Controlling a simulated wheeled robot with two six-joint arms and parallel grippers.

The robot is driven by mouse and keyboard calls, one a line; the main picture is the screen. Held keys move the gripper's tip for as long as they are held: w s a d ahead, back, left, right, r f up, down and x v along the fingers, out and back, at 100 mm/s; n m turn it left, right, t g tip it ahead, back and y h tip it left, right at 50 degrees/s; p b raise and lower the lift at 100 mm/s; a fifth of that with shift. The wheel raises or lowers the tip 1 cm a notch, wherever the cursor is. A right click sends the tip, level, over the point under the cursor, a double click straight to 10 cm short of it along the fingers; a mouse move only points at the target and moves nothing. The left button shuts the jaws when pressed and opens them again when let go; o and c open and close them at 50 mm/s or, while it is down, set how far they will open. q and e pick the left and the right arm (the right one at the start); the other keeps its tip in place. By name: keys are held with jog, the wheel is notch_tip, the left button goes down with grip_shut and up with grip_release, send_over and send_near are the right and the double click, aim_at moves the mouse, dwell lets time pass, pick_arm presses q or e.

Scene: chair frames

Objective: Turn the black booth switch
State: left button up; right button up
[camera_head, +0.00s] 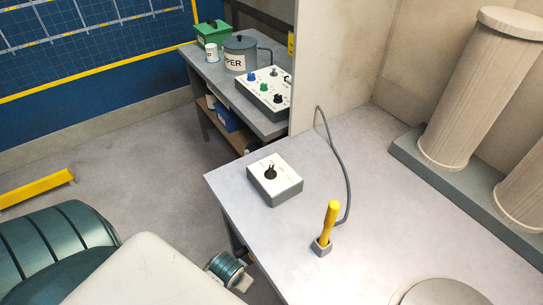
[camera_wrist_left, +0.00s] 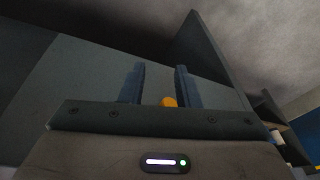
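A small white-topped box (camera_head: 275,179) with a single black knob (camera_head: 270,171) sits on the near grey table, close to its left corner. A white panel (camera_head: 264,89) with several blue, green and black knobs sits on the farther bench; one black knob (camera_head: 279,98) is at its front right. I cannot read which is labelled booth. My left gripper (camera_wrist_left: 159,84) shows in the left wrist view with its two fingers apart and nothing held. A small yellow thing (camera_wrist_left: 169,102) shows between the fingers, beyond them.
A yellow-handled tool (camera_head: 330,223) stands in a holder on the grey table (camera_head: 345,270), with a grey cable. Large ribbed cylinders (camera_head: 480,90) stand at the right. A tall partition (camera_head: 340,60) stands behind the box.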

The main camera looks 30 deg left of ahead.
aim_at(270, 169)
pick_arm(q)
notch_tip(270, 169, up, 19)
jog(key=w+p, duration=0.3)
jog(key=p, duration=0.2)
jog(key=w, duration=0.4)
jog(key=w+a+r+n, duration=0.1)
jog(key=w, duration=0.3)
jog(key=w+a+n+g, duration=0.1)
jog(key=w, duration=0.3)
jog(key=shift+a+r+p, duration=0.2)
jog(key=shift+r+p, duration=0.2)
jog(key=w+a+r+n, duration=0.1)
jog(key=w+r, duration=0.1)
jog(key=w, duration=0.2)
jog(key=w+a+r+n+g, duration=0.1)
jog(key=w+a+r, duration=0.1)
jog(key=w+r, duration=0.1)
jog(key=w+a+r+n+h, duration=0.1)
jog(key=w+r, duration=0.1)
jog(key=w, duration=0.4)
jog(key=shift+a+r+g, duration=0.35)
jog(key=shift+a+g, duration=0.05)
notch_tip(270, 169, down, 6)
jog(key=shift+w, duration=0.1)
jog(key=shift+f, duration=0.8)
jog(key=c, duration=0.6)
jog(key=m, duration=0.8)
jog(key=o, duration=0.8)
jog(key=shift+m, duration=0.3)
